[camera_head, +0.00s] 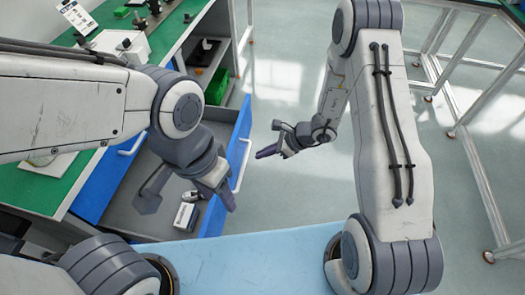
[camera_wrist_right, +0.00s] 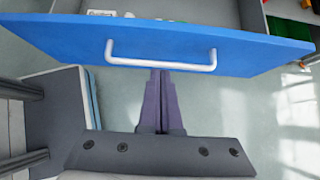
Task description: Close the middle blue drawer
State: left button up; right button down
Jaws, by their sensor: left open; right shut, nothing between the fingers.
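The blue drawer (camera_head: 238,135) stands pulled out from under the green workbench, with its grey inside showing. Its blue front and white handle (camera_wrist_right: 160,60) fill the top of the right wrist view. My right gripper (camera_head: 266,153) is shut and empty, in front of the drawer's front. In the right wrist view its fingertips (camera_wrist_right: 160,76) point at the front, just below the handle; I cannot tell whether they touch. My left gripper (camera_head: 222,192) is open and appears over the drawer, hiding part of its inside and front.
A small white-labelled item (camera_head: 186,215) lies in the drawer. Another blue front (camera_head: 105,180) with a white handle sits flush in the bench. A green bin (camera_head: 217,87) is on a shelf beyond. Metal frames (camera_head: 470,150) stand at right; the floor between is clear.

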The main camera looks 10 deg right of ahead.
aim_at(230, 160)
jog(key=a+f, duration=0.1)
jog(key=a, duration=0.1)
jog(key=w+a+f, duration=0.1)
jog(key=a+f, duration=0.1)
jog(key=a, duration=0.1)
jog(key=w+a+f+p, duration=0.1)
jog(key=a, duration=0.1)
jog(key=shift+w+a+f, duration=0.1)
jog(key=shift+a+f, duration=0.05)
jog(key=shift+a, duration=0.05)
jog(key=shift+w+a, duration=0.15)
jog(key=shift+a, duration=0.25)
